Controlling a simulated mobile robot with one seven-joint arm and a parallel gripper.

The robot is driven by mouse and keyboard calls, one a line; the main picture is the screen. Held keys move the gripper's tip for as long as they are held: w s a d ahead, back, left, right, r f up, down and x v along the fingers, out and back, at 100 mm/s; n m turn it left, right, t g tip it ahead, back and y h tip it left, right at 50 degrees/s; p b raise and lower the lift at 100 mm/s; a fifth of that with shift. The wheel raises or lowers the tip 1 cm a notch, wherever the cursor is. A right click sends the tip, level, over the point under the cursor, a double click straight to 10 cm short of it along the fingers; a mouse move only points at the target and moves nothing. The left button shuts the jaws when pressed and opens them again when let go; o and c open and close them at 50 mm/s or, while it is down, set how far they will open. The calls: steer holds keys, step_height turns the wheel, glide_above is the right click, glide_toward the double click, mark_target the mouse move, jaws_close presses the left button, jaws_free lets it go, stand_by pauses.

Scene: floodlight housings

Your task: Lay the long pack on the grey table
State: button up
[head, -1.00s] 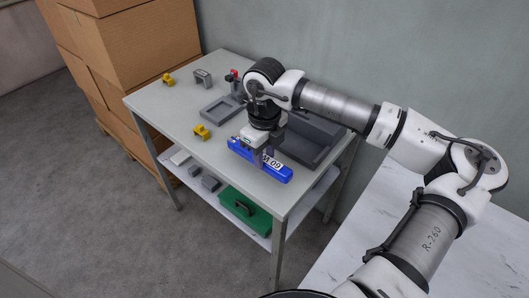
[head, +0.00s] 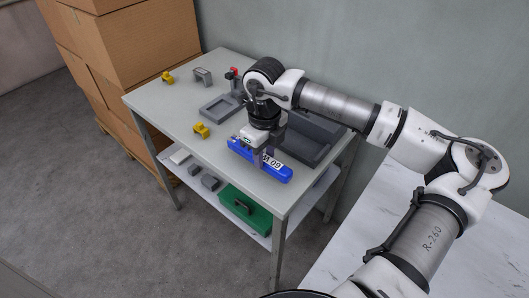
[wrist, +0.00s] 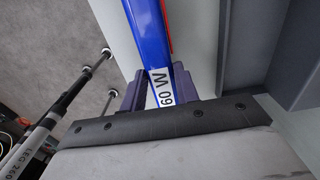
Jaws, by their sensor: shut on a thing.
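The long pack (head: 274,174) is a blue bar with a white label. My gripper (head: 262,155) is shut on it near its middle, from above. The pack is at the front right part of the grey table (head: 180,115), near its front edge. I cannot tell whether its underside touches the tabletop. In the wrist view the blue pack (wrist: 148,38) runs up from between the dark fingers (wrist: 160,88), with its label reading 60 W.
A dark grey open tray (head: 318,145) lies right of my gripper, partly hidden by my arm. A shallow grey tray (head: 220,107), yellow pieces (head: 201,130), a grey bracket (head: 203,75) and a red-topped fixture (head: 233,76) stand further left and back. A green case (head: 243,212) sits on the lower shelf.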

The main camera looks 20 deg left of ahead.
steer(key=shift+f+b, duration=1.15)
steer(key=shift+b, duration=0.1)
stand_by(0.5)
steer(key=o, duration=1.2)
